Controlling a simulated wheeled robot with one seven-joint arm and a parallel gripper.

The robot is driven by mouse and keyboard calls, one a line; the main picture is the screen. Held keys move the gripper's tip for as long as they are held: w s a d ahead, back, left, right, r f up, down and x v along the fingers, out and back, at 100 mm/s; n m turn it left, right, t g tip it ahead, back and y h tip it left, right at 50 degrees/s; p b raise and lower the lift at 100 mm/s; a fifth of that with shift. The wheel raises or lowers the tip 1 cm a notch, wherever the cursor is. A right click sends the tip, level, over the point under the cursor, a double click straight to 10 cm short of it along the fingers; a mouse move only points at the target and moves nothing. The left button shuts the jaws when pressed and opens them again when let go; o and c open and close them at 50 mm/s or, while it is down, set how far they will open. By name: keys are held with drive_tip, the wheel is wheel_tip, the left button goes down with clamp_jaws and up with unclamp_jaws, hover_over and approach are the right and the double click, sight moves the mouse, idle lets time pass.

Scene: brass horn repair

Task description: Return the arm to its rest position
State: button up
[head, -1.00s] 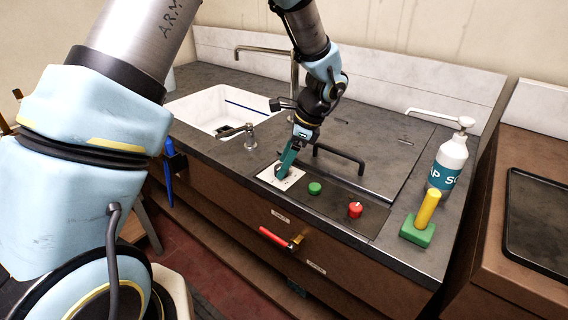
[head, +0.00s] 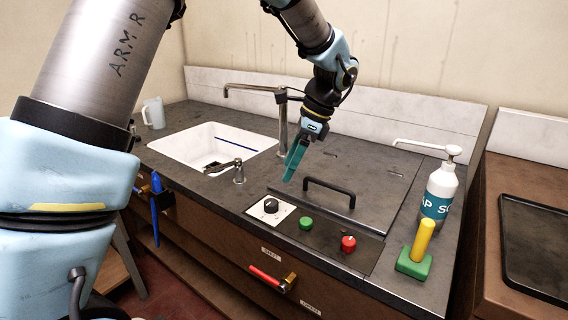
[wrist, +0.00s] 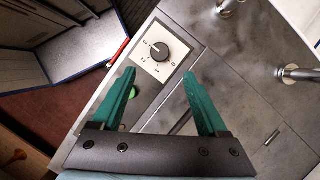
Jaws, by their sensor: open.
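My gripper (head: 293,162) is open and empty, with teal fingers pointing down above the counter, behind the dial panel. In the wrist view the two fingers (wrist: 158,98) are spread apart with nothing between them. The black dial (head: 270,205) sits on a white plate and is clear of the fingers. The dial also shows in the wrist view (wrist: 159,52), beyond the fingertips.
A black lid handle (head: 330,190) stands near the gripper. Green (head: 306,223) and red (head: 348,243) knobs lie right of the dial. A soap bottle (head: 440,192), a yellow-handled green block (head: 415,262), a tap (head: 281,120) and a sink (head: 205,155) surround the area.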

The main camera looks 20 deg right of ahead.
drive_tip(key=w+a+f+n+g+h, duration=0.1)
drive_tip(key=w+a+n, duration=0.1)
drive_tip(key=a+n, duration=0.5)
drive_tip(key=w+a+f+n+g+h, duration=0.1)
drive_tip(key=a+n, duration=0.2)
drive_tip(key=a, duration=0.8)
drive_tip(key=s+a+n+h, duration=0.1)
drive_tip(key=s+a+n, duration=0.1)
drive_tip(key=a+n, duration=0.4)
drive_tip(key=s+a+f+n+t+h, duration=0.1)
drive_tip(key=s+a+n, duration=0.1)
drive_tip(key=a+n, duration=0.4)
drive_tip(key=a, duration=0.4)
drive_tip(key=shift+s+a+f+n+t, duration=0.2)
drive_tip(key=shift+s+a+n+t, duration=0.1)
drive_tip(key=shift+s+a, duration=0.1)
drive_tip(key=shift+c, duration=0.2)
